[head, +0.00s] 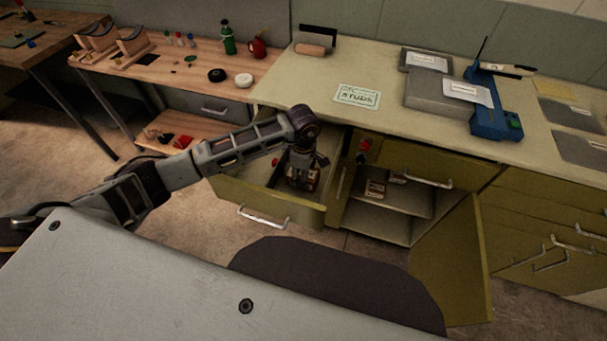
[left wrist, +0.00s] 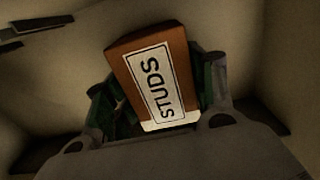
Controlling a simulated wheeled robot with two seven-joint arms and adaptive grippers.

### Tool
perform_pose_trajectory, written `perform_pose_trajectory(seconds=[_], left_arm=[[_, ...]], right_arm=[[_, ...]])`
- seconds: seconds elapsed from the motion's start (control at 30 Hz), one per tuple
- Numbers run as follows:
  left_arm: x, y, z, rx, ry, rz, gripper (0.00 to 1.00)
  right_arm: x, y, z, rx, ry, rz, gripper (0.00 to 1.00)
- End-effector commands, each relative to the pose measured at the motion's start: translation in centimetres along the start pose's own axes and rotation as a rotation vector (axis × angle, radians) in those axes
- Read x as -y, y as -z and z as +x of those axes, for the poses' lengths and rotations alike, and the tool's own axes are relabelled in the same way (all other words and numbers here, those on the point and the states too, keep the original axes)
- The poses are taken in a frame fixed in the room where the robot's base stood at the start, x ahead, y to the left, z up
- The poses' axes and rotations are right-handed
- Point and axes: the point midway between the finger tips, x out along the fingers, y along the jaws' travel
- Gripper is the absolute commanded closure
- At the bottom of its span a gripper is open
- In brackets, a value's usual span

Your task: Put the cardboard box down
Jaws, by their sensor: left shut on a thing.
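The cardboard box (left wrist: 154,80) is small and brown, with a white label reading STUDS, in the left wrist view. My left gripper (left wrist: 158,100) is shut on it, one finger at each side. In the head view the left gripper (head: 302,170) points down into an open drawer (head: 262,203), with the box (head: 300,186) between its fingers, low inside the drawer. Whether the box touches the drawer floor cannot be told. My right gripper is not in view.
The green counter (head: 375,75) above the drawer bears a STUDS card (head: 357,96), grey panels and a blue tool (head: 495,110). Right of the drawer, an open cupboard (head: 400,205) has its door (head: 455,260) swung out. A wooden bench (head: 180,65) stands at left.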

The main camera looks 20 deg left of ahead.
Motion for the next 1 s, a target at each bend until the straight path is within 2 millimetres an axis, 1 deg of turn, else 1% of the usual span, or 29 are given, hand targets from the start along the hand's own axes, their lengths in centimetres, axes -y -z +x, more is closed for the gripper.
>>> perform_pose_trajectory(seconds=[0.13, 0.17, 0.3, 0.33, 0.83, 1.0], left_arm=[[-0.1, 0.0, 0.1, 0.001, -0.002, 0.000, 0.90], [0.0, 0.0, 0.2, 0.000, 0.000, 0.000, 0.44], [0.0, 0.0, 0.1, 0.000, 0.000, 0.000, 0.26], [0.0, 0.0, 0.1, 0.000, 0.000, 0.000, 0.23], [0.0, 0.0, -0.1, 0.000, 0.000, 0.000, 0.23], [-0.1, 0.0, -1.4, 0.001, -0.002, 0.001, 0.23]], right_arm=[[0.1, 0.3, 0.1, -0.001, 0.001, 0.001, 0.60], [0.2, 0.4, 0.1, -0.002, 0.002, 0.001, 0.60], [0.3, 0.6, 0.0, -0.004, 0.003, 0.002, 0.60], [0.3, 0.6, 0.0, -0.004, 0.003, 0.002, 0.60], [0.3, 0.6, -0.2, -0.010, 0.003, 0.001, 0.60], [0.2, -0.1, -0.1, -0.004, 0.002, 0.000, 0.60]])
